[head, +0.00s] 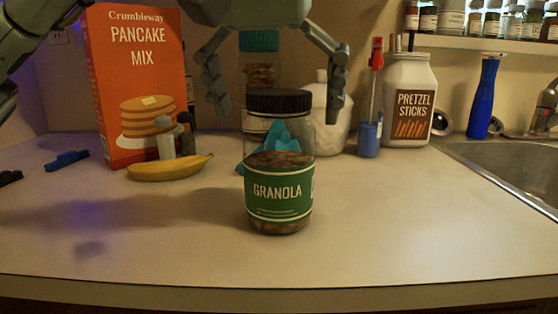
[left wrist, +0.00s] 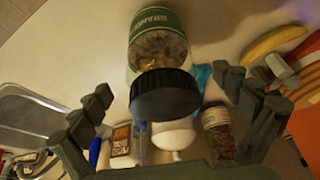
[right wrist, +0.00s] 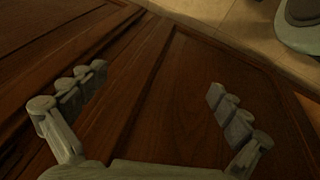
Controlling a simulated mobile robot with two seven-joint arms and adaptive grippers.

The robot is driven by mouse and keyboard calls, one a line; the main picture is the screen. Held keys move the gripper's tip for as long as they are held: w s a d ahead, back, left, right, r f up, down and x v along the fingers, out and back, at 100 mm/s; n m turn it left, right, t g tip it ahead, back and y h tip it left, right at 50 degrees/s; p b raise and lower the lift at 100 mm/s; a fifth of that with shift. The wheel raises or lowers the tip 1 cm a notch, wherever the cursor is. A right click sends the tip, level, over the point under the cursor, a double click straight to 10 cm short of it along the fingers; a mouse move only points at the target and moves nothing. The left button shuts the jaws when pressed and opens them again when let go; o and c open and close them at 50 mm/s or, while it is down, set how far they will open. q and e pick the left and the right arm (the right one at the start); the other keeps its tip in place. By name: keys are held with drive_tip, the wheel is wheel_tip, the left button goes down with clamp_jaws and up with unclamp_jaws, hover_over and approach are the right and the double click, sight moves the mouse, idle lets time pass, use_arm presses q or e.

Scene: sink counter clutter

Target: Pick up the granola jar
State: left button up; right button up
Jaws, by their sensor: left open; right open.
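The granola jar (head: 279,190) stands upright near the middle of the counter, clear with a green label and a black lid. My left gripper (head: 275,92) is open and empty above it in the head view, one finger at each side of the lid's line. In the left wrist view the jar (left wrist: 158,50) shows lid toward me between the open fingers (left wrist: 170,95), with no visible contact. My right gripper (right wrist: 150,95) is open and empty in the right wrist view, facing brown cabinet doors. It is outside the head view.
Behind the jar stand a blue-lidded jar (head: 259,70), a white container (head: 325,120) and a blue crumpled thing (head: 279,136). A banana (head: 170,168) and pancake mix box (head: 138,85) are left. The pretzel jar (head: 408,105) and sink (head: 520,165) are right. The front counter is clear.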

sight(279, 153)
use_arm(q)
drive_tip(key=shift+s+x, duration=0.2)
drive_tip(key=shift+x, duration=1.05)
drive_tip(key=x, duration=0.4)
drive_tip(key=shift+a+f, duration=0.15)
drive_tip(key=shift+f, duration=0.15)
drive_tip(key=c, duration=1.6)
drive_tip(key=shift+r, duration=0.1)
drive_tip(key=shift+c, duration=0.4)
drive_tip(key=shift+r, duration=0.15)
